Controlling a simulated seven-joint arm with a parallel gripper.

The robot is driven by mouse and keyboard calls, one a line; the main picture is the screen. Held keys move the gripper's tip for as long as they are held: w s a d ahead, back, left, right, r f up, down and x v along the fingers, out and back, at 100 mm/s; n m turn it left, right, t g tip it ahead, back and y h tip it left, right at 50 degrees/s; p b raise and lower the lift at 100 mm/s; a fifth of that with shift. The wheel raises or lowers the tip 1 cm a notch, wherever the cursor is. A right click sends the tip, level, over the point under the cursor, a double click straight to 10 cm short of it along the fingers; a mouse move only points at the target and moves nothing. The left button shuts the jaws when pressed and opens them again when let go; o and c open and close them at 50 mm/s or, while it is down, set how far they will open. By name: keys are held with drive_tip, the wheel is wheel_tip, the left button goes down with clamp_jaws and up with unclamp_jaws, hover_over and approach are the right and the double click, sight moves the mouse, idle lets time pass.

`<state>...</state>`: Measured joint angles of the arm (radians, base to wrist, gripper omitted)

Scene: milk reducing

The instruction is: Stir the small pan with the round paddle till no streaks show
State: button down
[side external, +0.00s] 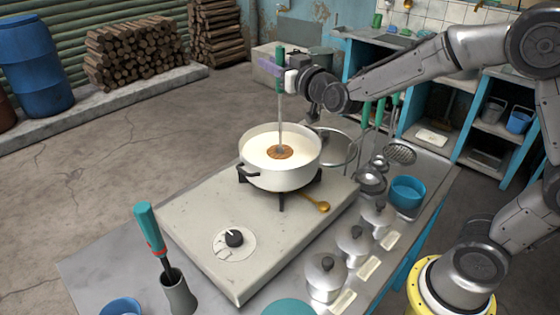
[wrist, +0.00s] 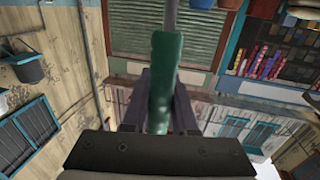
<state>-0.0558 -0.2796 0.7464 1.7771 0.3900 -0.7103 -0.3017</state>
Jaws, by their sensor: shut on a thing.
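The small white pan (side external: 283,178) sits on a burner stand on the stove top and holds pale milk (side external: 262,150). A brown round patch (side external: 279,152) shows at the milk's middle, where the tool's thin shaft (side external: 281,122) comes down; I cannot tell whether it is the paddle or a streak. My gripper (side external: 279,68) is above the pan, shut on the tool's green handle (side external: 279,80), which stands about upright. In the wrist view my gripper (wrist: 160,105) has a finger on each side of the green handle (wrist: 162,75). The tool's lower end is not clearly seen.
The stove (side external: 200,215) has a knob (side external: 234,238) in front. A brass spoon (side external: 315,203) lies beside the pan. Lidded pots (side external: 326,275), a blue bowl (side external: 407,192) and a strainer (side external: 400,152) stand right. A green-handled tool (side external: 150,230) stands in a holder at front left.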

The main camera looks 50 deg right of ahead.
drive_tip(key=shift+r, duration=0.1)
wheel_tip(320, 180, up, 8)
drive_tip(key=shift+f, duration=0.25)
idle(0.7)
drive_tip(key=shift+r, duration=0.1)
idle(0.3)
drive_tip(key=shift+r, duration=0.6)
